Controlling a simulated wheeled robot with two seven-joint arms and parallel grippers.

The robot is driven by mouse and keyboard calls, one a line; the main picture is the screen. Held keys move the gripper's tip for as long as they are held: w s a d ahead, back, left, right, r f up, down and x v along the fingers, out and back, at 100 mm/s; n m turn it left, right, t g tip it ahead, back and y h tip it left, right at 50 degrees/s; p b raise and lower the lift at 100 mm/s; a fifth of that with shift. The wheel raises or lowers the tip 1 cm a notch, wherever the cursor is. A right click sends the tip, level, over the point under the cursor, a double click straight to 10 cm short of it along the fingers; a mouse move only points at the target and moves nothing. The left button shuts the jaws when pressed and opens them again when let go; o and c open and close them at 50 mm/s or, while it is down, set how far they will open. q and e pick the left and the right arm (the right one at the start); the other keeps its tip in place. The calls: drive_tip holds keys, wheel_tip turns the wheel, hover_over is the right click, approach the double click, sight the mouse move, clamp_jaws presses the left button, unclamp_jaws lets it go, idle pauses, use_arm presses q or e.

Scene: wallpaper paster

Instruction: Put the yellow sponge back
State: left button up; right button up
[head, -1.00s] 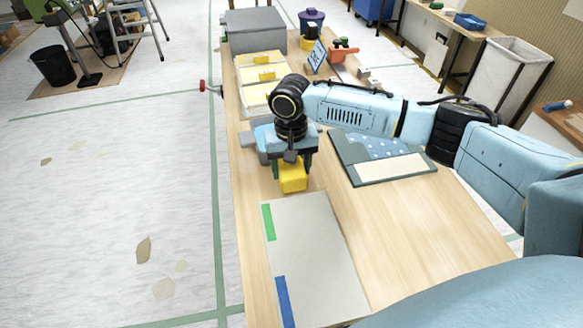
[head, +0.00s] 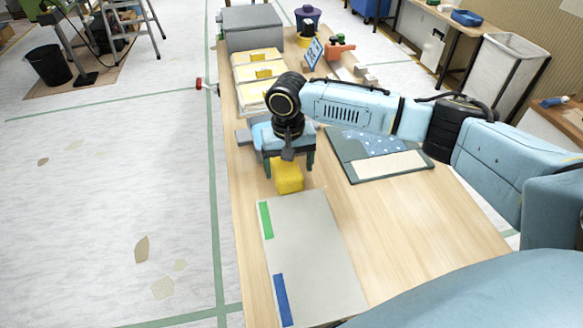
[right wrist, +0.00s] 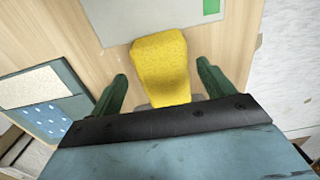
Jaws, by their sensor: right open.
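The yellow sponge (head: 288,177) is a block near the middle of the wooden table, just beyond the grey board. It also shows in the right wrist view (right wrist: 160,68), between the two green fingers. My right gripper (head: 290,163) is open above it, with a visible gap on each side of the sponge in the right wrist view (right wrist: 161,78). A flat grey piece (head: 244,137) shows beside and behind the gripper, mostly hidden; I cannot tell whether the sponge rests on it. My left gripper is not in view.
A grey board (head: 312,255) with green and blue strips lies in front. A dark green folder (head: 345,165) with a dotted panel lies to the right. Yellow-topped trays (head: 257,74) and a grey box (head: 253,29) stand behind. The front right of the table is bare.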

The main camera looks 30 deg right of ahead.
sight(285, 171)
use_arm(q)
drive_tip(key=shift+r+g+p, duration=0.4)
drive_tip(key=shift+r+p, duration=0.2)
drive_tip(key=shift+p, duration=1.35)
use_arm(e)
wheel_tip(285, 171, up, 12)
drive_tip(key=shift+w+a, duration=0.15)
drive_tip(key=shift+a, duration=0.3)
